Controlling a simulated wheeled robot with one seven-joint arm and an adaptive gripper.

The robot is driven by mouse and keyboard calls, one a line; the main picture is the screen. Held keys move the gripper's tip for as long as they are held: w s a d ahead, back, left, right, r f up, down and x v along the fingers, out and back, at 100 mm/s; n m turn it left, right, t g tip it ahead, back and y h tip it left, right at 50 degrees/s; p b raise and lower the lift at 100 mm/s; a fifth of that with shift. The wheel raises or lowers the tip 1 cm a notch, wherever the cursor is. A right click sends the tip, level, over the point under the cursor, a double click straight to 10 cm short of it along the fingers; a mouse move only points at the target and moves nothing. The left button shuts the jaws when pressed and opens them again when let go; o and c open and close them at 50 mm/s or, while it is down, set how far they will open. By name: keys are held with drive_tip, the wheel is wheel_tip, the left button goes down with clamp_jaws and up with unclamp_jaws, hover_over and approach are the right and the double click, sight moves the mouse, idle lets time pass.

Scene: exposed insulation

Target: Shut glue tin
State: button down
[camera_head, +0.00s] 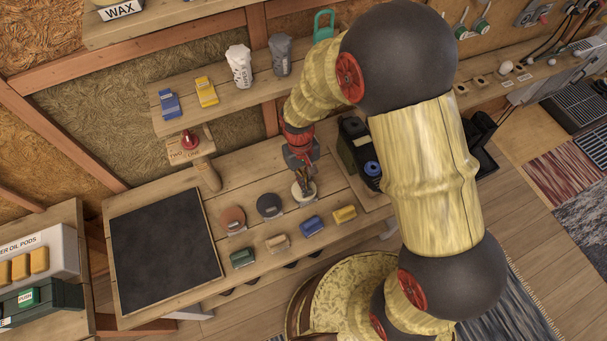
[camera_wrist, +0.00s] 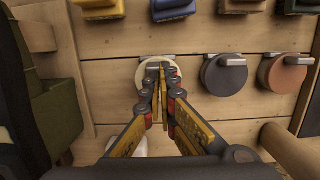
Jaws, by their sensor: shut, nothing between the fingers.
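A round cream tin (camera_head: 304,192) stands on the workbench at the right end of a row of round tins. In the wrist view the cream tin (camera_wrist: 146,73) has a grey metal tab at its far edge. I cannot read a label that tells which tin holds glue. My gripper (camera_head: 304,180) points down at the cream tin. In the wrist view my gripper (camera_wrist: 158,72) has its fingertips together over the tin near the tab, with nothing between them, and hides part of its top. I cannot tell whether the fingertips touch it.
A dark grey tin (camera_head: 269,205) and a brown tin (camera_head: 233,218) stand to the left. Blue (camera_head: 312,225), yellow (camera_head: 345,213), tan (camera_head: 277,242) and green (camera_head: 242,257) blocks line the front. A dark green box (camera_head: 350,150) stands close right. A black mat (camera_head: 165,245) covers the left end.

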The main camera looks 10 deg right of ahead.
sight(307, 199)
drive_tip(key=shift+s+f, duration=0.1)
drive_tip(key=shift+f, duration=0.6)
drive_tip(key=shift+s+d+f+p, duration=0.2)
drive_tip(key=shift+s+f+p, duration=0.1)
drive_tip(key=shift+s+p, duration=0.25)
drive_tip(key=shift+s+f, duration=0.15)
drive_tip(key=shift+f, duration=0.2)
drive_tip(key=shift+r, duration=0.1)
drive_tip(key=shift+r+p, duration=1)
drive_tip(key=shift+r, duration=0.15)
wheel_tip(307, 199, up, 13)
drive_tip(key=p, duration=0.4)
drive_tip(key=shift+p, duration=0.35)
